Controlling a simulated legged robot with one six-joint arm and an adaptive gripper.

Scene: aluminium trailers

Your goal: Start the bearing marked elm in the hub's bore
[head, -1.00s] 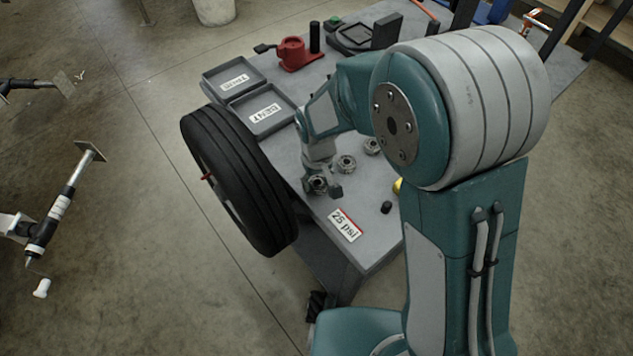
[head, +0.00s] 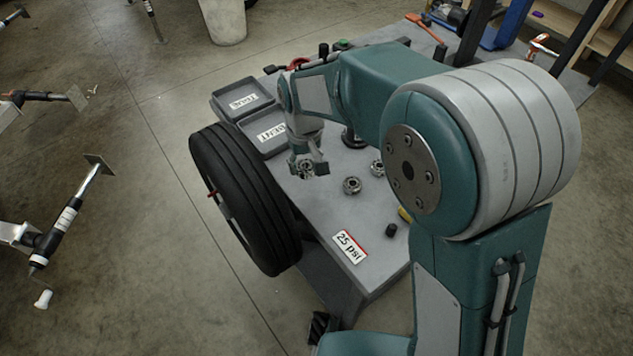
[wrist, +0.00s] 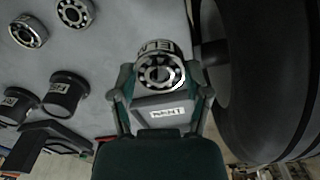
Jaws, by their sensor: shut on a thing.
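My gripper (head: 308,170) is shut on a bearing (wrist: 161,72), which sits between the two fingertips in the wrist view. Dark letters on its pale outer ring are partly legible and look like ELM. In the head view the held bearing (head: 305,168) is small, above the table near the trays. Two other bearings lie apart on the table, one nearer (head: 352,185) and one farther (head: 376,168). A wheel with a black tyre (head: 245,200) stands at the table's left edge; its hub bore is not clearly visible.
Two labelled black cups (wrist: 66,97) (wrist: 17,104) show in the wrist view.

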